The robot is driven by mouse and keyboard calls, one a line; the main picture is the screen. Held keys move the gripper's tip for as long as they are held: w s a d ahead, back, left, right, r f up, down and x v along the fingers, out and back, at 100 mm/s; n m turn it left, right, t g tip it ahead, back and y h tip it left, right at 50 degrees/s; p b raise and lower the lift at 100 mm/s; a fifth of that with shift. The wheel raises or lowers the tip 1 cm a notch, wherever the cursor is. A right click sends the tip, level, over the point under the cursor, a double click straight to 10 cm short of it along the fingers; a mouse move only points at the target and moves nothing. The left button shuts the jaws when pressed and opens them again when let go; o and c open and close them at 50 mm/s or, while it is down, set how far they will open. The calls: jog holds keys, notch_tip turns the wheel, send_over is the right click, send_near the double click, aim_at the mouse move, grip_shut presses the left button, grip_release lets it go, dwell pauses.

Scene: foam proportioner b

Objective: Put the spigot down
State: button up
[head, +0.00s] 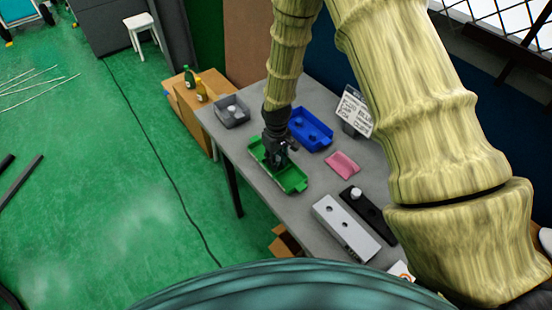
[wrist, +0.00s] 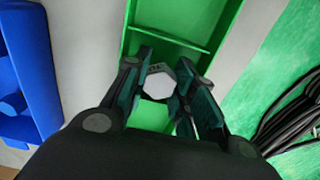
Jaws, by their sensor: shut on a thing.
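My gripper (head: 277,148) is over the green tray (head: 292,181) on the grey table, pointing down. In the wrist view its two fingers (wrist: 160,85) are closed on a pale, many-sided piece, the spigot (wrist: 160,80), with small dark marks on its top face. The green tray (wrist: 165,35) spreads beneath and beyond the fingers, with a divider across it. The spigot's lower part is hidden, so I cannot tell whether it touches the tray floor. In the head view the gripper hides the spigot.
A blue tray (head: 312,130) lies right beside the green one, and a grey bin (head: 232,112) stands behind. A pink cloth (head: 342,164), a white block with holes (head: 345,228), a black plate (head: 368,213) and a sign (head: 353,112) occupy the table's right part.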

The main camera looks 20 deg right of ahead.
jog(key=o, duration=1)
jog(key=shift+o, duration=0.2)
jog(key=shift+r, duration=0.1)
notch_tip(320, 180, up, 12)
jog(key=b, duration=0.4)
